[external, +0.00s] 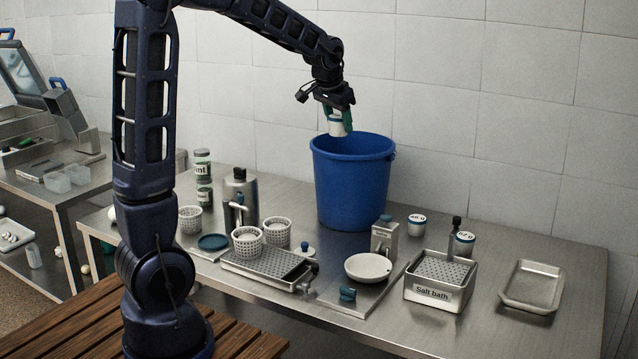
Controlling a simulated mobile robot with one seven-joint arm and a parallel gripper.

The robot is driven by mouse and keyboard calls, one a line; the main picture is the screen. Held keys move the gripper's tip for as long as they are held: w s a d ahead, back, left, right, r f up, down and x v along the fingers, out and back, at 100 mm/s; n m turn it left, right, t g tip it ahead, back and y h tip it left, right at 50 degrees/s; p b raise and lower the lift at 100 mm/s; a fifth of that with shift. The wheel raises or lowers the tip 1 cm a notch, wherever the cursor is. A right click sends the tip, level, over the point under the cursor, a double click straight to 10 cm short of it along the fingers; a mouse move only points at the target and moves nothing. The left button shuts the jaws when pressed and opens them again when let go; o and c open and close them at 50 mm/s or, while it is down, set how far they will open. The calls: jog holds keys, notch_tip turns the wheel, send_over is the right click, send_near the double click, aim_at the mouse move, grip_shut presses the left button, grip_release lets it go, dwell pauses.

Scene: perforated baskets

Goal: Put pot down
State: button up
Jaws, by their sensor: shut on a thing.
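My gripper (338,110) is shut on a small white pot (338,128) with a dark band at its top. It holds the pot over the mouth of a large blue bucket (351,190), at about the height of the far rim. Whether the pot is above or slightly inside the bucket's opening is hard to tell. Two similar white pots with labels and blue tops stand on the metal table: one right of the bucket (417,225), the other behind the salt bath (464,243).
On the metal table (570,258) stand perforated white baskets (248,243), a drain tray (262,268), a white dish (368,267), a salt bath (437,294) and an empty metal tray (532,287). Some tabletop is free at the back right.

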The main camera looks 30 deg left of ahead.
aim_at(338, 116)
jog(key=w+n+y, duration=0.1)
jog(key=n, duration=0.1)
jog(key=w+a+n, duration=0.1)
jog(key=n, duration=0.1)
jog(key=shift+f+y, duration=0.15)
jog(key=shift+y, duration=0.25)
jog(key=n, duration=0.2)
jog(key=w+a+n+g+y, duration=0.1)
jog(key=shift+w+n, duration=0.25)
jog(key=shift+n, duration=0.15)
jog(key=w+a+n+g, duration=0.2)
jog(key=w+n+g, duration=0.2)
jog(key=n, duration=0.7)
jog(key=w+a+n+g, duration=0.3)
jog(key=n+g, duration=0.1)
jog(key=n, duration=0.6)
notch_tip(338, 116, down, 31)
jog(key=shift+d+r, duration=0.1)
jog(key=shift+r, duration=0.1)
jog(key=o, duration=0.7)
jog(key=shift+f, duration=0.1)
jog(key=shift+o, duration=0.4)
